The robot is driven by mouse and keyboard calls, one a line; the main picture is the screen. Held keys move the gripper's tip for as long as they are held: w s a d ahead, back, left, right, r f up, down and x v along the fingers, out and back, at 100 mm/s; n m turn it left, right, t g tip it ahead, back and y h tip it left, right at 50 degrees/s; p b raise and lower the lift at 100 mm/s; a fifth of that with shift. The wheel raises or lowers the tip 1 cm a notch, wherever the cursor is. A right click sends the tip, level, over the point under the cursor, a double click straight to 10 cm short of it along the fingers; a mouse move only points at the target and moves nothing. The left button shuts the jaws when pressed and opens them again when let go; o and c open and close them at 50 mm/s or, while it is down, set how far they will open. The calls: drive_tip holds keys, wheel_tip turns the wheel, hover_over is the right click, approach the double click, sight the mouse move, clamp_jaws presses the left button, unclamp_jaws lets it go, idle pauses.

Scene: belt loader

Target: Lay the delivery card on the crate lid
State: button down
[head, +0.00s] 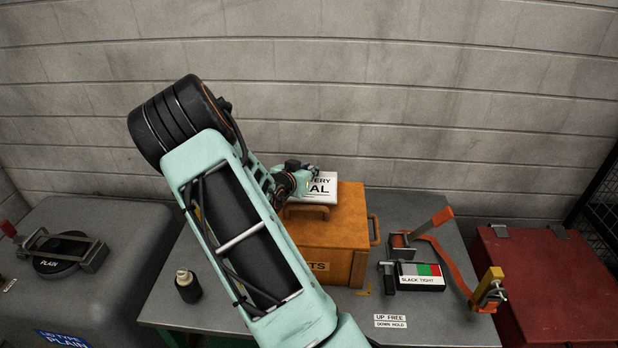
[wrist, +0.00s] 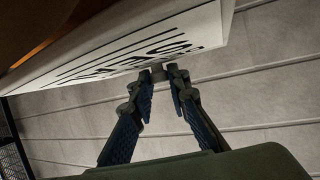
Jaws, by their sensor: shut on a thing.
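The delivery card (head: 322,186) is a white plate with black print, of which "VERY" and "AL" show in the head view. It is over the back of the wooden crate (head: 349,262), near the handle on the crate lid (head: 349,203). My gripper (head: 312,172) is at the card's back left. In the wrist view my gripper's fingers (wrist: 163,73) are shut on a small grey piece at the edge of the card (wrist: 130,50). I cannot tell whether the card touches the lid. My arm hides the crate's left side.
The crate stands on a grey bench (head: 440,328). A slack/tight gauge block (head: 420,276) and an orange strap tool (head: 446,262) lie to its right. A red case (head: 545,290) is farther right. A small dark bottle (head: 188,288) stands left of my arm.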

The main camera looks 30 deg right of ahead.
drive_tip(key=shift+w+f+p, duration=0.1)
drive_tip(key=shift+f+p, duration=0.2)
drive_tip(key=shift+f, duration=1.35)
drive_tip(key=shift+f, duration=0.2)
drive_tip(key=c, duration=1.8)
unclamp_jaws()
drive_tip(key=shift+r, duration=0.1)
drive_tip(key=shift+c, duration=0.2)
drive_tip(key=shift+r, duration=0.15)
drive_tip(key=b+v, duration=0.1)
drive_tip(key=v, duration=1.1)
drive_tip(key=shift+r, duration=0.1)
